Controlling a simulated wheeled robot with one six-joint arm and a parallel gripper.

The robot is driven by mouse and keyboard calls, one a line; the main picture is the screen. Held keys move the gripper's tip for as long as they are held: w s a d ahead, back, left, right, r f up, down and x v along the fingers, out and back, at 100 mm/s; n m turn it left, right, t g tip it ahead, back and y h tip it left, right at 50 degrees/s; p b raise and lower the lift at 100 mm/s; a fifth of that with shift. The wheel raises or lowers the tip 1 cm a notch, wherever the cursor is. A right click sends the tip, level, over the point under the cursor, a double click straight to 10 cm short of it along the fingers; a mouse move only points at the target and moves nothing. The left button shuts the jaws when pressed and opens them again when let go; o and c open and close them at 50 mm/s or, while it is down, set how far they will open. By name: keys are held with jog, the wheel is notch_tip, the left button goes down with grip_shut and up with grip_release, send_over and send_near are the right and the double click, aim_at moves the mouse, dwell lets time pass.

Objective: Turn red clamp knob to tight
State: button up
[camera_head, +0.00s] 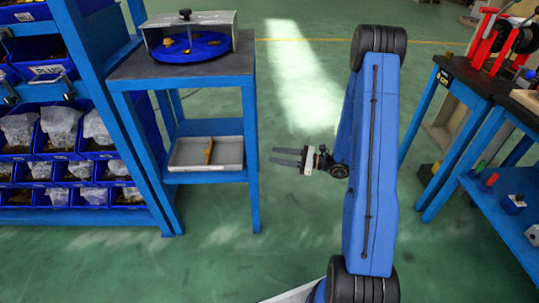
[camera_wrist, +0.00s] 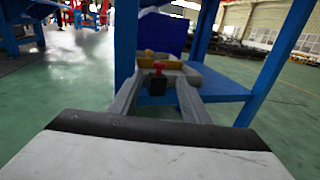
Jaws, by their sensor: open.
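In the wrist view a red knob (camera_wrist: 159,65) stands on a small black block (camera_wrist: 157,85), seen between my fingers. I cannot tell how far beyond the fingertips it is, or whether it is the clamp knob. I cannot pick out this knob in the head view. My gripper (camera_head: 271,156) is open and empty. It points left, in free air just right of the left blue stand (camera_head: 250,150), about level with its lower shelf. The knob's turned position cannot be read.
A grey tray (camera_head: 181,155) with a yellow-brown piece (camera_head: 208,150) lies on the stand's lower shelf. A blue round tray (camera_head: 170,49) is on top. Red-framed equipment (camera_head: 484,42) stands on the right bench. The green floor (camera_head: 290,225) is clear around my gripper.

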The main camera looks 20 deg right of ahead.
jog(key=shift+s+d, duration=0.3)
jog(key=shift+d, duration=0.05)
jog(key=w+d+n+g+y, duration=0.2)
jog(key=w+n+g+y, duration=0.1)
jog(key=w+n+g, duration=0.5)
jog(key=a+m, duration=0.1)
jog(key=a, duration=0.7)
jog(key=a+m, duration=0.1)
jog(key=a, duration=0.8)
jog(key=shift+s+a+g, duration=0.1)
jog(key=shift+g, duration=0.3)
jog(key=c, duration=1)
